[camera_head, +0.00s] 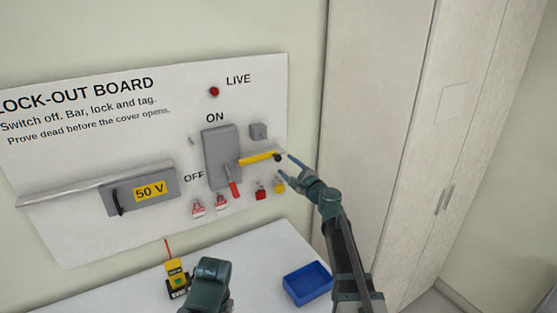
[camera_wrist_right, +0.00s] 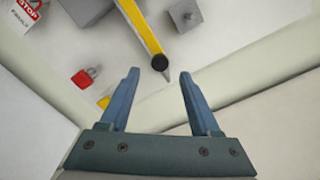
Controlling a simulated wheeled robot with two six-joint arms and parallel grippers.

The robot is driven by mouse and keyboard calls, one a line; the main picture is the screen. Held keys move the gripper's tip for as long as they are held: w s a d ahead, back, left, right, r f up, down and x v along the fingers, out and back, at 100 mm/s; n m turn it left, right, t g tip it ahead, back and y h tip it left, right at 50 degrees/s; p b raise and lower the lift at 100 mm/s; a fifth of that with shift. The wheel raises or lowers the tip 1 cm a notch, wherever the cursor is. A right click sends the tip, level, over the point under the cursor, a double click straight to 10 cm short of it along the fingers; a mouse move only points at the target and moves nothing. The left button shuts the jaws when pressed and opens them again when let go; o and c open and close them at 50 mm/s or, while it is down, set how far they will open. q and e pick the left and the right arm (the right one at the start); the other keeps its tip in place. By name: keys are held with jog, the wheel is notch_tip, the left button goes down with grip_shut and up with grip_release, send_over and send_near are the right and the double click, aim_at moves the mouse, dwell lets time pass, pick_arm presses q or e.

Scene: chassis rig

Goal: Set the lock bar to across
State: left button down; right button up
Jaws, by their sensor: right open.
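The lock bar (camera_head: 259,158) is a yellow bar with a black knob at its free end. It points out to the right from the grey switch box (camera_head: 220,155), tilted slightly up. The red switch handle (camera_head: 234,188) points down, near the OFF label. My right gripper (camera_head: 284,166) is open at the knob end of the bar. In the right wrist view, the black knob (camera_wrist_right: 160,62) lies just beyond and between the open fingertips (camera_wrist_right: 159,74), with no visible contact. My left gripper's fingers are not in view.
A small grey block (camera_head: 258,131) sits above the bar. A blue tray (camera_head: 307,283) and yellow tester (camera_head: 176,273) rest on the table. A tall cabinet (camera_head: 385,130) stands at right.

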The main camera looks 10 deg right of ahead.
aim_at(279, 160)
jog(key=x, duration=0.6)
jog(key=shift+w+a, duration=0.1)
jog(key=shift+w, duration=0.2)
grip_shut()
jog(key=shift+s, duration=0.1)
dwell(1.1)
